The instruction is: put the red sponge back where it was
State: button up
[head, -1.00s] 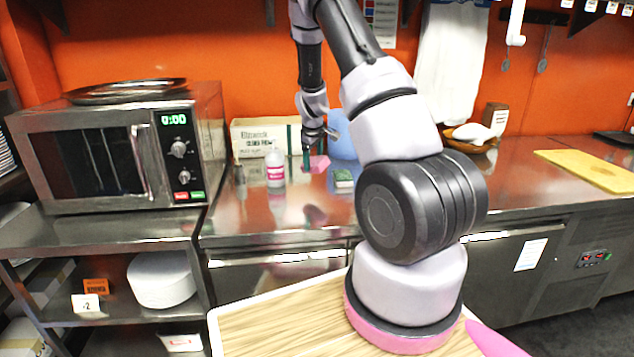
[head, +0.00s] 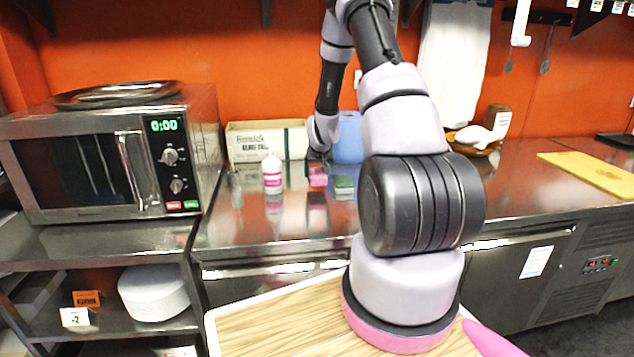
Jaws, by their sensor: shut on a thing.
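The red sponge (head: 317,177), pinkish-red in this light, is at the back of the steel counter, left of a green sponge (head: 343,185). My gripper (head: 318,166) points down at the red sponge and is shut on it. The fingertips are small and partly hidden at this distance. The sponge is at or just above the counter top; I cannot tell whether it touches. Its reflection shows below it.
A white bottle with a pink label (head: 272,174) and a small grey shaker (head: 235,188) stand to the left. A cardboard box (head: 265,140) and a blue item (head: 348,140) are behind. A microwave (head: 90,165) is at far left. The counter front (head: 290,220) is clear.

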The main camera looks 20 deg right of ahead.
aim_at(318, 175)
notch_tip(318, 175, down, 4)
jog(key=shift+r, duration=0.2)
jog(key=o, duration=1)
jog(key=shift+o, duration=0.2)
jog(key=shift+r, duration=0.1)
